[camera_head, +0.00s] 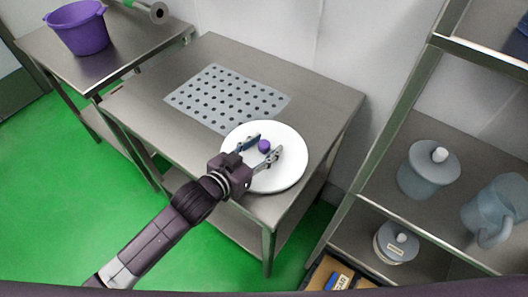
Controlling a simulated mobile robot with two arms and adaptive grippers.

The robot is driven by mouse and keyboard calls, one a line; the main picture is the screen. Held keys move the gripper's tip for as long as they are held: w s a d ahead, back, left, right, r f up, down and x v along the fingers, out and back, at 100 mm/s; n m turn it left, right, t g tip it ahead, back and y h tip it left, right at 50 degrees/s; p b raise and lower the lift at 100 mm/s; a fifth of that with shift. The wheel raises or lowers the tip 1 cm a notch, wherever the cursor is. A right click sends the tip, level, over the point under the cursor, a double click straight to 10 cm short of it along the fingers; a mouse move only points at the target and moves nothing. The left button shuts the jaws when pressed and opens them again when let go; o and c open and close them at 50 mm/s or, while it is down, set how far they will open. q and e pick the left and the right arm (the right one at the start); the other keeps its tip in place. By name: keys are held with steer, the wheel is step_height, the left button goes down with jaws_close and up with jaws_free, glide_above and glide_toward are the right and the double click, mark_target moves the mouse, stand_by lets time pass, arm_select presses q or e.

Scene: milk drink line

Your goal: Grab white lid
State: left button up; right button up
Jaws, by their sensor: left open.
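The white lid (293,149) is a round white disc with a small purple knob (264,145) at its middle. It lies on the steel table, at its front right part, partly over the perforated grey area. My left gripper (261,143) is open over the lid, with one finger on each side of the knob. I cannot tell whether the fingers touch the knob. The gripper and wrist hide the lid's lower left part. My right gripper is not in view.
The steel table (315,88) is otherwise clear. A purple bucket (78,30) stands on a second table at the upper left. At the right, a metal shelf holds a translucent lidded container (428,172), a translucent jug (497,208) and a smaller lidded container (396,244).

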arm_select(q)
jaws_close()
steer(key=shift+r, duration=0.1)
